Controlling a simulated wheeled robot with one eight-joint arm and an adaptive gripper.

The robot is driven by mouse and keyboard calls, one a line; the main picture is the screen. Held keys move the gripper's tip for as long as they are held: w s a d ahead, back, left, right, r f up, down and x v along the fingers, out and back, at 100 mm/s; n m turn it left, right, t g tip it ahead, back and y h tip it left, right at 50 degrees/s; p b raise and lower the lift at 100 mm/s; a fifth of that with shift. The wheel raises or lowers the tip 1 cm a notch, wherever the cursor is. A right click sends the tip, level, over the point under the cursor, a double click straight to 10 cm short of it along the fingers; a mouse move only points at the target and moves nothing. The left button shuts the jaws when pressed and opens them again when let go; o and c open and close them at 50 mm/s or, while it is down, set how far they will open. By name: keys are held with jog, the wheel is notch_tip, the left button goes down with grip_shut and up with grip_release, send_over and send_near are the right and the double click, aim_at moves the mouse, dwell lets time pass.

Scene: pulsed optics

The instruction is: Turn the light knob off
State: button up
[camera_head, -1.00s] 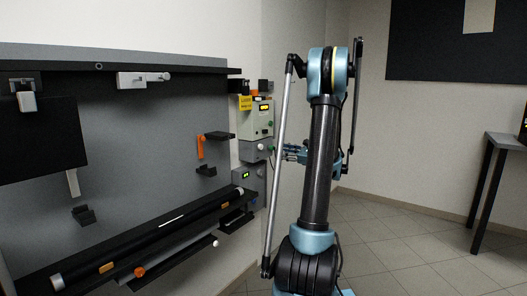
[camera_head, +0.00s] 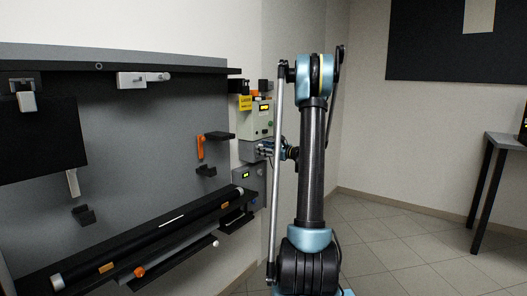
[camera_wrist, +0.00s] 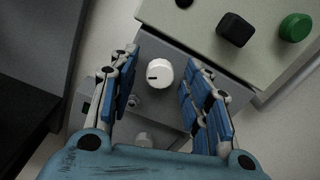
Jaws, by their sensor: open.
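A round white knob (camera_wrist: 159,74) with a dark pointer mark sits on a grey box (camera_wrist: 190,50) in the wrist view. My gripper (camera_wrist: 165,95) is open, with its blue-padded fingers on the left and right of the knob. A gap shows between each finger and the knob. In the head view my gripper (camera_head: 268,149) is at the grey box on the wall units, and the knob is hidden there. The pictures do not show which knob is the light knob; a second, paler knob (camera_wrist: 144,139) shows lower, between the fingers.
A pale box with a black knob (camera_wrist: 234,30) and a green button (camera_wrist: 295,27) lies just above right of the fingers. A grey panel (camera_head: 150,120) with a dark rail (camera_head: 150,238) stands left.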

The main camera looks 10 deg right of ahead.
grip_shut()
jog(key=shift+n, duration=0.4)
jog(key=n, duration=1.1)
jog(key=shift+s+a+f, duration=0.1)
dwell(0.5)
grip_release()
